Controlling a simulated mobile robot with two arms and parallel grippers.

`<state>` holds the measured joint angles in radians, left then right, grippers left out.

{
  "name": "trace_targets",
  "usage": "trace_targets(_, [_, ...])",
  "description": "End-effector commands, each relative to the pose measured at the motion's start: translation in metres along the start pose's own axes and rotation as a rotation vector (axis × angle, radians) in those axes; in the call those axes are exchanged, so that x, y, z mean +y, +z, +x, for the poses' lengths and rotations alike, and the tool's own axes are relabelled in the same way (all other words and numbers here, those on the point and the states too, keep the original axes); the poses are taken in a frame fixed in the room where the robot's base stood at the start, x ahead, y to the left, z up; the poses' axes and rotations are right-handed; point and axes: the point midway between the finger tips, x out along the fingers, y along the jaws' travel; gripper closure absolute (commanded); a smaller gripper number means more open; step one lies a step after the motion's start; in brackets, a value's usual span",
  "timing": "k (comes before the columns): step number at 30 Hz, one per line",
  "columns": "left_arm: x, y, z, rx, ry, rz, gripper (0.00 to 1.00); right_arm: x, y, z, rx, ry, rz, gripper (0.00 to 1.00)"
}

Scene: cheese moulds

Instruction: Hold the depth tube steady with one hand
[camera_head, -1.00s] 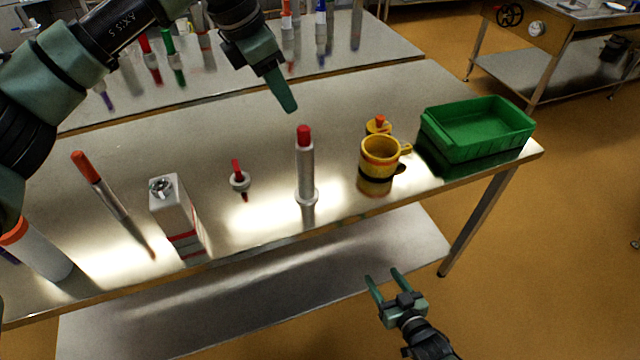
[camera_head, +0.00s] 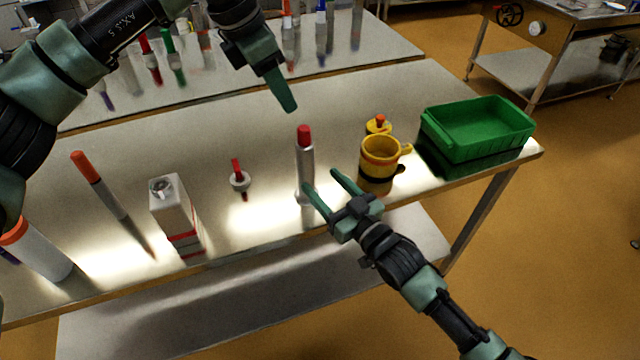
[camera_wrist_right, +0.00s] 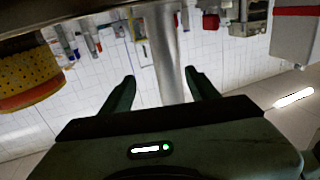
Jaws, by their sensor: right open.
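The depth tube appears to be the upright grey tube (camera_head: 306,160) with a red cap and a wide base on the steel table. My right gripper (camera_head: 322,181) is open at the table's front edge, just right of the tube; its left finger overlaps the tube's lower part. In the right wrist view the tube (camera_wrist_right: 163,50) shows between the two spread fingers (camera_wrist_right: 160,85); whether they touch it I cannot tell. My left gripper (camera_head: 284,98) hangs above the table behind the tube, seen side-on, so its opening is hidden.
A yellow mug (camera_head: 378,152) stands right of the tube, also close in the wrist view (camera_wrist_right: 28,75). A green bin (camera_head: 478,150) sits farther right. A small red-topped piece (camera_head: 240,180), a white carton (camera_head: 173,208) and an orange-capped stick (camera_head: 98,185) stand left on the table (camera_head: 340,100).

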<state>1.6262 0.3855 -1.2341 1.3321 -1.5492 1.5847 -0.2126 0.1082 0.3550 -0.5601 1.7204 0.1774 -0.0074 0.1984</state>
Motion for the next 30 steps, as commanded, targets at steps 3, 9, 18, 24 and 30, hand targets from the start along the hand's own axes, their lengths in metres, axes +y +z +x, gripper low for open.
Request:
trace_targets(3, [0.000,0.000,0.000,0.000,0.000,0.000,0.64,-0.009,-0.002,0.008,-0.033,-0.021,-0.015,0.40])
trace_targets(9, [0.000,0.000,0.000,0.000,0.000,0.000,0.64,-0.011,-0.002,0.031,-0.040,-0.025,-0.017,0.40])
trace_targets(18, [0.000,0.000,0.000,0.000,0.000,0.000,0.64,-0.012,0.001,0.074,-0.041,-0.024,-0.017,0.40])
trace_targets(24, [0.000,0.000,0.000,0.000,0.000,0.000,0.64,-0.013,0.002,0.085,-0.041,-0.024,-0.017,0.40])
trace_targets(30, [0.000,0.000,0.000,0.000,0.000,0.000,0.64,-0.012,0.002,0.085,-0.041,-0.024,-0.017,0.40])
